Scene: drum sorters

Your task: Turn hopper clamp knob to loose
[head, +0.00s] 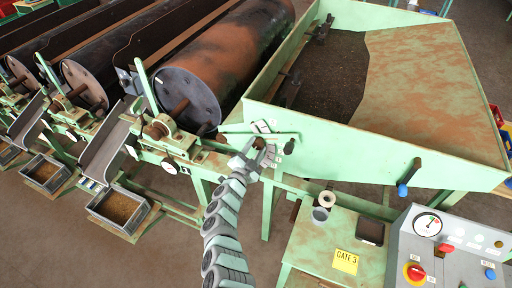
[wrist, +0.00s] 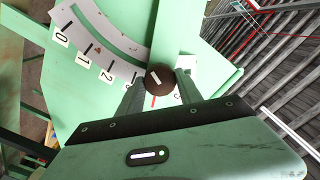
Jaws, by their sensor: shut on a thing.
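The clamp knob (wrist: 160,82) is a round dark-brown knob with a white line on its face. In the wrist view it sits between the two fingertips of my gripper (wrist: 161,90), which is shut on it. In the head view my gripper (head: 257,150) reaches up to the front wall of the green hopper (head: 370,145); the knob there is small and partly covered by the fingers. A pale curved scale plate (wrist: 88,52) with black numbers is beside the knob; a red mark shows just below the knob. The knob's "loose" marking cannot be read.
A blue-handled lever (head: 403,188) hangs on the hopper front to the right. A control panel (head: 435,250) with gauge and red knob stands lower right. A green table (head: 315,265) carries a yellow "GATE 3" sign (head: 346,261). Rusty drums (head: 185,90) and trays (head: 118,230) lie left.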

